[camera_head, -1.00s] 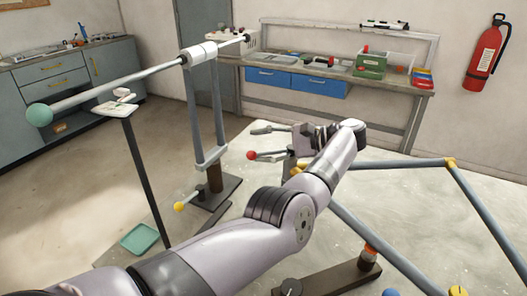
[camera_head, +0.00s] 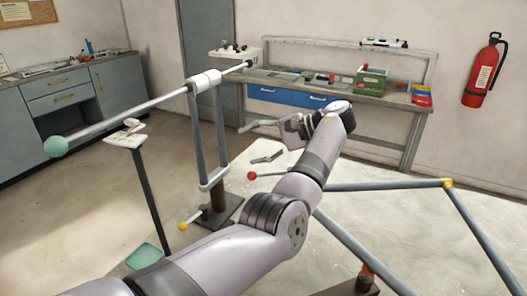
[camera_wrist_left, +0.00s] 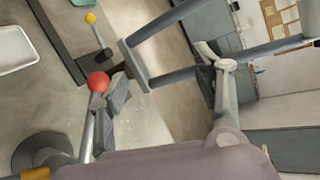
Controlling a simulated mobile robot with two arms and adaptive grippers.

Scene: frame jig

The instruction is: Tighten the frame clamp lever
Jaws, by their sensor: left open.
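A lever with a red ball knob (camera_head: 252,175) points left from the frame's near clamp, which my left arm mostly hides. In the left wrist view the red knob (camera_wrist_left: 97,81) and its rod stand beside the left finger; I cannot tell whether they touch. My left gripper (camera_head: 254,143) is open and empty, its fingers spread above the knob in the head view. The left wrist view shows both fingers (camera_wrist_left: 160,85) apart with only floor and stand between them. A second lever with a yellow knob (camera_head: 183,226) sits at the stand's foot. My right gripper is not in view.
A grey stand (camera_head: 197,135) holds a long bar with a green ball end (camera_head: 55,147). Blue-grey frame tubes (camera_head: 390,185) with a yellow joint (camera_head: 447,183) reach right. A thin post with a small tray (camera_head: 125,140) stands left. A workbench (camera_head: 400,100) lies behind.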

